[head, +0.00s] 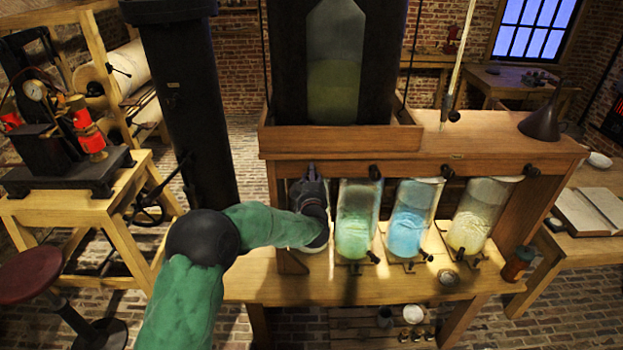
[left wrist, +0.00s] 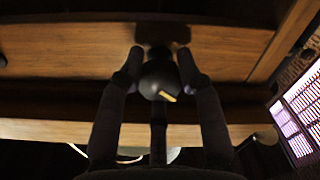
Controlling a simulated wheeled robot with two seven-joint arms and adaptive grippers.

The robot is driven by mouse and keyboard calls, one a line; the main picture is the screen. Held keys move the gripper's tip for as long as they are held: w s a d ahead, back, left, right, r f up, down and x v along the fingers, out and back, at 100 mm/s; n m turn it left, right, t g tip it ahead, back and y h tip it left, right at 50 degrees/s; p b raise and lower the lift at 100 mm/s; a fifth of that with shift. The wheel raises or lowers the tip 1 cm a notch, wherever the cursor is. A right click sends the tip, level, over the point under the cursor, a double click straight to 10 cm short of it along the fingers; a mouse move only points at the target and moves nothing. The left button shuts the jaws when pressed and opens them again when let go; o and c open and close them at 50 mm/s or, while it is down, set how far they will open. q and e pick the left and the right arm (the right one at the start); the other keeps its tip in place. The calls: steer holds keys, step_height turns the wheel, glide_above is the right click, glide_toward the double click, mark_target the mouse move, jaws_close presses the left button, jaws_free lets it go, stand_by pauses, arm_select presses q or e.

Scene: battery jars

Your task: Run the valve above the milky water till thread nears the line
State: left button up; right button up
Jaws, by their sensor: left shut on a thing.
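My left gripper (head: 312,176) is at the front of the wooden shelf, above the leftmost jar position. In the left wrist view its fingers (left wrist: 158,72) are closed around a round black valve knob (left wrist: 160,80) with a short yellow mark. My gripper and arm mostly hide the jar below. To the right stand a pale green jar (head: 356,215), a blue jar (head: 409,218) and a cloudy yellowish jar (head: 479,212). Black valves (head: 375,172) sit above these jars. I cannot make out the thread or the line. My right gripper is not in view.
Small black taps (head: 373,256) stick out below the jars. A dark funnel (head: 541,124) stands at the shelf's right end. An amber bottle (head: 517,264) stands at the bench's right.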

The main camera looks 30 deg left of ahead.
arm_select(q)
steer(key=shift+d+f, duration=0.1)
steer(key=shift+f, duration=0.1)
steer(key=m+p, duration=0.2)
steer(key=m, duration=0.3)
steer(key=shift+r, duration=0.1)
steer(key=shift+m+p, duration=0.45)
steer(key=shift+m, duration=0.55)
steer(key=m+p, duration=0.1)
steer(key=m, duration=0.1)
steer(key=shift+m, duration=0.8)
steer(key=o, duration=1.3)
